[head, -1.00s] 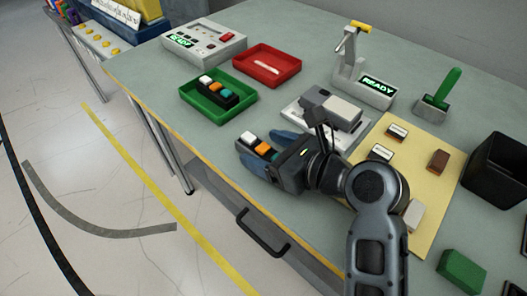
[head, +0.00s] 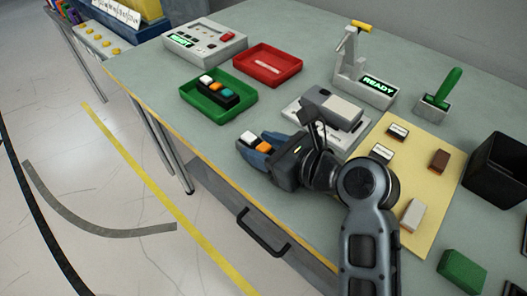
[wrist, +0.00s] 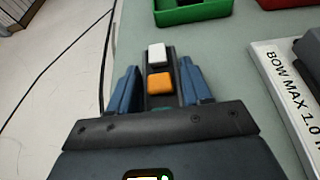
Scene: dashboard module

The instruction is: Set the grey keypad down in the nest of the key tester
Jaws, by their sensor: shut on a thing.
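My gripper (head: 262,150) is shut on a keypad (wrist: 160,102) with a dark grey body, above the table's front edge. A white key and an orange key show between the blue fingers in the wrist view; its rear part is hidden by the gripper. Two devices have lit green READY displays: a pale box (head: 207,43) with buttons at the back left, and a lever stand (head: 362,85) with a yellow handle at the back right. No label shows which is the key tester, and I cannot make out a nest.
A green tray (head: 240,108) holds another dark keypad. A red tray (head: 290,75) stands behind it. A white plate (wrist: 278,88) marked BOW MAX 1.0 carries a grey block (head: 330,107). A yellow mat with small blocks and a black bin (head: 500,170) are at right.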

